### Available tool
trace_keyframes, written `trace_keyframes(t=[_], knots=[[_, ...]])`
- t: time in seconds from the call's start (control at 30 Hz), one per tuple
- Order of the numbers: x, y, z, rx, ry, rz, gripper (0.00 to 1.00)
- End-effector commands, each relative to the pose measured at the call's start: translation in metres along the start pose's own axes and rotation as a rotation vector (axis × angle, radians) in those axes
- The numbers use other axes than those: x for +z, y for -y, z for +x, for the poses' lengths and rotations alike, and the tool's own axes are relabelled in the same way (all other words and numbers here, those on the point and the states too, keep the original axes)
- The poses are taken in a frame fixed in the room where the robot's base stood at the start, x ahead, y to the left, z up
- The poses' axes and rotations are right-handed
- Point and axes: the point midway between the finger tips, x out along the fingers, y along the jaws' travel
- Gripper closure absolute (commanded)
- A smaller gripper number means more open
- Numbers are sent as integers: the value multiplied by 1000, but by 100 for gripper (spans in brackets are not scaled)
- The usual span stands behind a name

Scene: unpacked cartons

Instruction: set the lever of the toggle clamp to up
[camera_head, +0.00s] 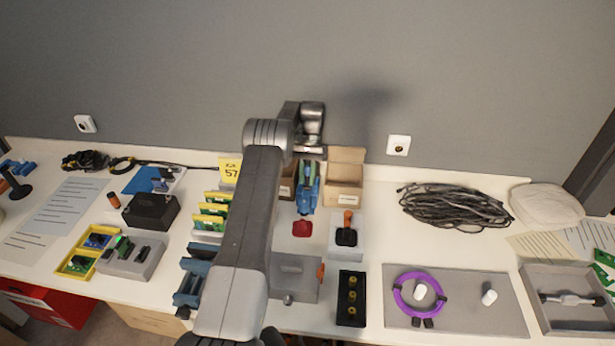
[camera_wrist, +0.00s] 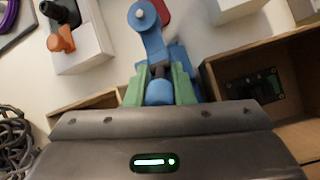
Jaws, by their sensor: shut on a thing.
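The toggle clamp (camera_wrist: 151,38) is blue, with an arm ending in a pale round tip that points toward the top of the wrist view. In the head view the clamp (camera_head: 305,205) stands on the table below my forearm's end. My gripper (camera_wrist: 158,88) has green fingers, shut on the blue lever (camera_wrist: 159,93) of the clamp. The lever's end sits between the fingers, pointing toward the wrist camera; its exact angle is hard to tell. A red piece (camera_head: 302,228) lies at the clamp's near end; whether it is attached is unclear. The clamp's base is partly hidden.
Open cardboard boxes (camera_head: 344,196) stand right behind the clamp. A white block (camera_head: 337,248) with a black part and orange handle (camera_head: 348,218) is close at right. A grey box (camera_head: 296,275) is in front. Coiled cable (camera_head: 455,206) lies farther right.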

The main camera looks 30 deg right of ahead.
Motion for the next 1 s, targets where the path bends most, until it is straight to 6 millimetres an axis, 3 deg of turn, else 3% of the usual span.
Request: trace_keyframes(t=[0.03, 0.1, 0.13, 0.57, 1.0], knots=[[0, 0, -1, 0, -2, 0, 73], [0, 0, -1, 0, -2, 0, 59], [0, 0, -1, 0, -2, 0, 57], [3, -1, -6, -1, -3, 0, 57], [36, -11, -57, 0, -2, 0, 57]])
